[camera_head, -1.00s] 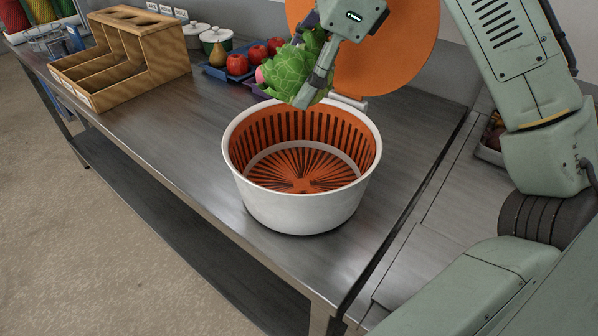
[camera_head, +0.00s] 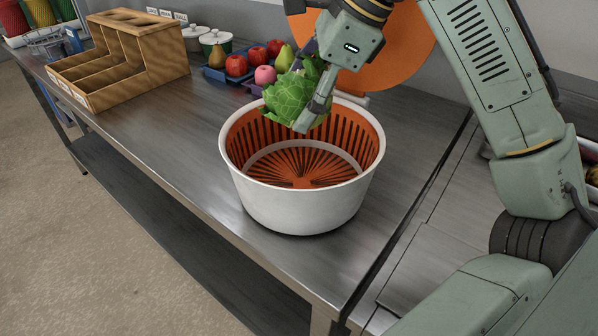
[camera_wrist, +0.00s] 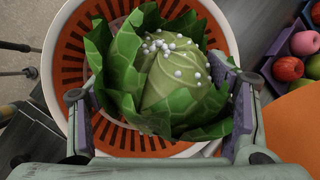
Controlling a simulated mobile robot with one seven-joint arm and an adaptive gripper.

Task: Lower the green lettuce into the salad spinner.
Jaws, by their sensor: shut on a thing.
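The green lettuce (camera_head: 290,98) is held between the fingers of my gripper (camera_head: 308,88). In the head view it hangs over the back part of the salad spinner (camera_head: 300,208), with its lower leaves around rim height. The spinner is a white bowl with an orange slotted basket, open at the top, and the basket looks empty. In the wrist view the lettuce (camera_wrist: 160,75) fills the middle between both fingers of my gripper (camera_wrist: 165,105), with small white beads on it. The spinner's orange basket (camera_wrist: 72,60) shows behind it.
The orange lid (camera_head: 385,65) stands raised behind the spinner. A blue tray (camera_head: 222,75) of fruit and a wooden divided box (camera_head: 120,60) stand at the back left. The steel counter (camera_head: 180,140) is clear left of the spinner.

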